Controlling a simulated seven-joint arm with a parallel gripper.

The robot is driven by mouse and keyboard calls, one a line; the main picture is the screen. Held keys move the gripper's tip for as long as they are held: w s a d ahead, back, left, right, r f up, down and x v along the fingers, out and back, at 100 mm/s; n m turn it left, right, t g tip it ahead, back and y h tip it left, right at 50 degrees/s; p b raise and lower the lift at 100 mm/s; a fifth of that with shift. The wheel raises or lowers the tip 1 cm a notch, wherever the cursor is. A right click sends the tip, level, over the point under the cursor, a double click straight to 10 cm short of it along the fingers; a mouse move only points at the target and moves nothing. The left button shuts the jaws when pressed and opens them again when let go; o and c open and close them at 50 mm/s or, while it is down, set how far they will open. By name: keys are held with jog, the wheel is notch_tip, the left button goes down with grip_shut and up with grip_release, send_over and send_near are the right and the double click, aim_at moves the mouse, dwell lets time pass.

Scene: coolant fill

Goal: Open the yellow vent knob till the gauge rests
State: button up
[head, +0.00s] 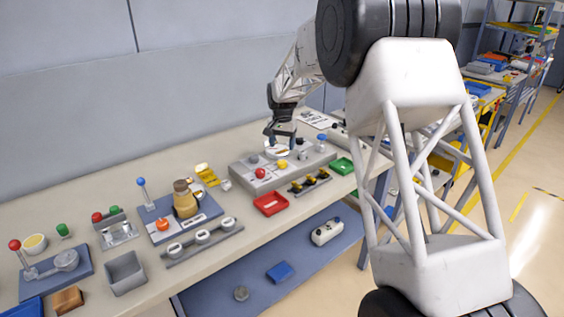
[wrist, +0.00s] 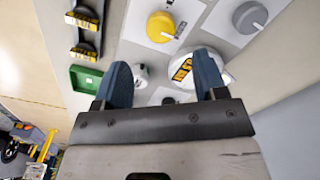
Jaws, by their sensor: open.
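The yellow vent knob (wrist: 161,27) sits on a white plate on the grey panel, with a pale pointer line on its cap. It also shows in the head view (head: 282,164). The round white gauge (wrist: 183,70) has yellow and black markings; a finger hides part of it, and I cannot read its needle. My gripper (wrist: 160,64) is open and empty, its blue fingers apart over the gauge side of the panel, short of the yellow knob. In the head view my gripper (head: 281,138) is above the panel's back part.
A grey knob (wrist: 250,17) sits beside the yellow one. A red knob (head: 260,173) and blue knob (head: 321,137) stand on the panel (head: 240,172). A green tray (head: 342,166), red tray (head: 270,203) and a rack of black-yellow parts (head: 310,182) lie in front.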

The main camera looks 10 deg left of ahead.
aim_at(282, 162)
jog(key=shift+f, duration=0.1)
dwell(0.3)
jog(key=shift+f, duration=3.85)
jog(key=shift+c, duration=0.4)
jog(key=c, duration=0.8)
jog(key=shift+c, duration=0.2)
